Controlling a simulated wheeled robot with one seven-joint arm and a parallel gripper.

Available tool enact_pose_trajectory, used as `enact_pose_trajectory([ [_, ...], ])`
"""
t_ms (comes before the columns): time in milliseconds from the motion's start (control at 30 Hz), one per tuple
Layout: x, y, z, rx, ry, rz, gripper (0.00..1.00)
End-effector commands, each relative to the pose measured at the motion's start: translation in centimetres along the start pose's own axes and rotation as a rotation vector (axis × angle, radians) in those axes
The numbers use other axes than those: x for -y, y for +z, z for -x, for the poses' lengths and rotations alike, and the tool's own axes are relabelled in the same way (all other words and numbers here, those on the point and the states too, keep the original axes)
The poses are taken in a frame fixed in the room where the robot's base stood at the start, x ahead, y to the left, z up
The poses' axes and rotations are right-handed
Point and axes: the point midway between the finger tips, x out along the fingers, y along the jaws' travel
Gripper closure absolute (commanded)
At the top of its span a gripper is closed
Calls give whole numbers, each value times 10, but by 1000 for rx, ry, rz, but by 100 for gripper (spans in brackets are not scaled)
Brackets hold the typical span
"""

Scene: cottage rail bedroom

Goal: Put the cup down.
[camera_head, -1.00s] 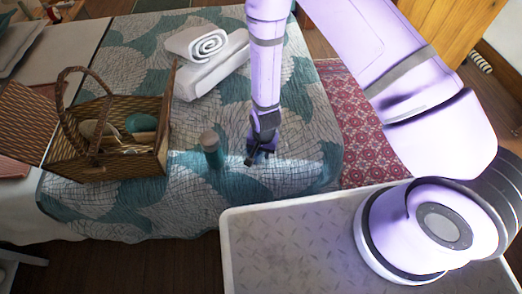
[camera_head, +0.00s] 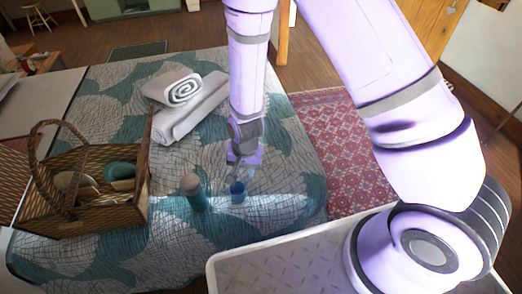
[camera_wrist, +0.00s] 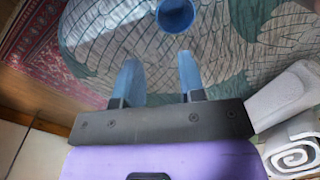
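A small blue cup (camera_head: 238,192) stands upright on the patterned bedspread (camera_head: 285,215), just right of a teal bottle with a pinkish cap (camera_head: 194,192). In the wrist view the cup (camera_wrist: 175,15) is at the top edge, seen into its open mouth and partly cut off. My gripper (camera_head: 243,172) is just behind and above the cup in the head view. In the wrist view its two blue fingers (camera_wrist: 160,72) are spread apart with only bedspread between them. They do not touch the cup.
A wicker basket (camera_head: 42,214) with several items stands at the left on the bed. Rolled white towels (camera_head: 195,108) lie behind it. A red patterned rug (camera_head: 345,150) is on the floor to the right. Bare bedspread lies around the cup's right side.

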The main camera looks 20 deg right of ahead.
Motion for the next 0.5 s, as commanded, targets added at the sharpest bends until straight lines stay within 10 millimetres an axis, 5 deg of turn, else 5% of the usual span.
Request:
enact_pose_trajectory([
  [267, 1, -5, 12, -6, -9, 6, 63],
  [500, -3, -32, 91, -45, -55, 57, 63],
])
